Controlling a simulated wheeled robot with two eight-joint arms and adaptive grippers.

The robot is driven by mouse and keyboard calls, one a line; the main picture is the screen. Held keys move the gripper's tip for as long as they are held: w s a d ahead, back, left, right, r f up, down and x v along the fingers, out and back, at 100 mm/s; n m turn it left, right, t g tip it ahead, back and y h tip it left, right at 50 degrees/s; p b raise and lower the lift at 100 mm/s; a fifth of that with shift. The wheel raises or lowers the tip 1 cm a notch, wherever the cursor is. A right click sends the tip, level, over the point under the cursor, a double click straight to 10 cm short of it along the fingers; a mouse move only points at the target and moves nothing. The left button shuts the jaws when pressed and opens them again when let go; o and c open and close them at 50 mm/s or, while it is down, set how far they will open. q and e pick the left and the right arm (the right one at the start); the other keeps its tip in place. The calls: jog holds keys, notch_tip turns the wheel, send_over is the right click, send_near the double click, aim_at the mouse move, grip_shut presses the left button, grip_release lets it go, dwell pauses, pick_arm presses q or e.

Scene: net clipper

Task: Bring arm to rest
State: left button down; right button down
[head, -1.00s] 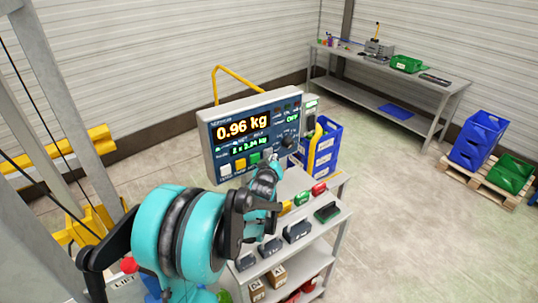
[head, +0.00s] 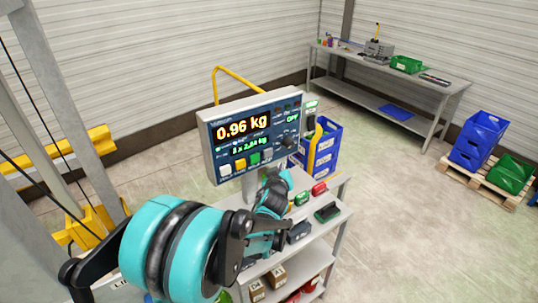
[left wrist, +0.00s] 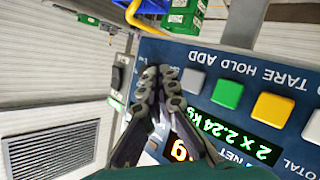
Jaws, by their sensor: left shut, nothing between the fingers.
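My left arm comes in from the lower left of the head view. Its gripper (head: 275,182) is just below the scale's display panel (head: 255,131), near the panel's post, and partly hidden by my own wrist. In the left wrist view the two fingertips (left wrist: 160,78) are together with nothing between them. The panel shows upside down there, with grey, green and yellow buttons (left wrist: 228,94) to the right of the fingers. The panel reads 0.96 kg in the head view. My right gripper is in no view.
A grey cart (head: 325,229) below the panel carries dark weights and small green and red items. Blue crates (head: 326,148) stand behind it. A workbench (head: 395,75) is at the back right, and blue and green bins (head: 478,140) stand on a pallet. The floor between is clear.

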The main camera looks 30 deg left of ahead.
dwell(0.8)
pick_arm(q)
jog(key=s+d+f+m+g+h+b, duration=0.2)
jog(key=s+d+f+m+b, duration=0.1)
jog(key=s, duration=0.6)
jog(key=s+d+f+m+g+h+b, duration=0.2)
jog(key=s+d+f+m+b, duration=0.2)
jog(key=s+d+f, duration=0.3)
jog(key=s+d+f+m+g+h+b, duration=0.2)
jog(key=s+d+f+b, duration=0.3)
jog(key=s+d, duration=0.4)
jog(key=shift+s+d+f+m, duration=0.4)
jog(key=shift+s+f+m, duration=0.25)
jog(key=shift+s, duration=0.45)
